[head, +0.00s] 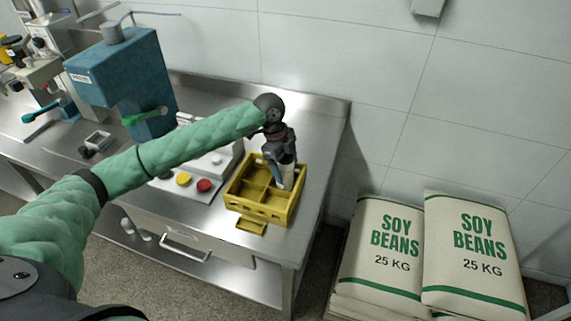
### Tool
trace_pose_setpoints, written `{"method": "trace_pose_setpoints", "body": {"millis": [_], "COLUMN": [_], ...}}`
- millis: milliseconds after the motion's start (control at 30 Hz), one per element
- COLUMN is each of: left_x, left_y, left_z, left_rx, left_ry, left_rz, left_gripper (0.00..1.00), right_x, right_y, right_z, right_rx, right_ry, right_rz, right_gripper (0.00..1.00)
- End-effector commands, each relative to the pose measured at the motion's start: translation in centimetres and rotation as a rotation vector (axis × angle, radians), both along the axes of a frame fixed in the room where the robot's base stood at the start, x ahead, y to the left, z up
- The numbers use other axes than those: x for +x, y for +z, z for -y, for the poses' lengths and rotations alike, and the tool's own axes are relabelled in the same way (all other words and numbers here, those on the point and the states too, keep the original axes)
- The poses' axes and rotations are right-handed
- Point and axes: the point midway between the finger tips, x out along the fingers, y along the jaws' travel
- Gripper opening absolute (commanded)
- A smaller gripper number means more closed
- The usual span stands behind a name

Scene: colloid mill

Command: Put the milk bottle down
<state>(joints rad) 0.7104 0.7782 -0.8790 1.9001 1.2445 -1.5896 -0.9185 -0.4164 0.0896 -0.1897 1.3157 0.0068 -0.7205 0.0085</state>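My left gripper (279,163) points down over the right part of a yellow crate (261,207) on the steel table. It is shut on a whitish milk bottle (287,177), which looks roughly upright. The bottle's lower end is at the crate's back right compartment; I cannot tell whether it touches the crate floor. The gripper hides the bottle's upper part. The crate has dividers, and its front left compartments look empty. My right gripper is not in view.
The steel table (318,150) has free room right of the crate. Left of it stand a panel with a yellow button (183,179) and a red button (204,185), and a blue machine (120,75). Soy bean sacks (380,250) lie at the right.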

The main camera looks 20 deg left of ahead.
Motion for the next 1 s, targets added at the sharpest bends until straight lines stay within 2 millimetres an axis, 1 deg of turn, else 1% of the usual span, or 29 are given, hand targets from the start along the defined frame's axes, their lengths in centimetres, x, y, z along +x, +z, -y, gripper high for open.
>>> {"method": "trace_pose_setpoints", "body": {"millis": [267, 400, 500, 667, 900, 1000], "left_x": [0.0, 0.1, 0.2, 0.4, 0.6, 0.7], "left_y": [0.1, 0.8, 1.9, 4.4, 8.5, 9.8], "left_z": [0.0, -0.2, -0.5, -1.2, -2.3, -2.6], "left_rx": [0.000, 0.001, 0.000, 0.000, 0.000, 0.000], "left_ry": [0.000, 0.000, 0.001, 0.000, 0.001, 0.001], "left_rz": [0.000, 0.001, 0.003, 0.004, 0.003, 0.002], "left_gripper": [0.73, 0.73, 0.73, 0.73, 0.73, 0.73], "right_x": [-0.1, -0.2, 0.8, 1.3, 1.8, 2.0], "right_y": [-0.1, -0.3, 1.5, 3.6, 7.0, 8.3], "right_z": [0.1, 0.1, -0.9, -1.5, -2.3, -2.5], "right_rx": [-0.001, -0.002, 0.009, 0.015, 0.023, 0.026], "right_ry": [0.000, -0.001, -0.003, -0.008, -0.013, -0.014], "right_rz": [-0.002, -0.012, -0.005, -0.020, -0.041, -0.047], "right_gripper": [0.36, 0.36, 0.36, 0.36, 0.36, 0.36]}}
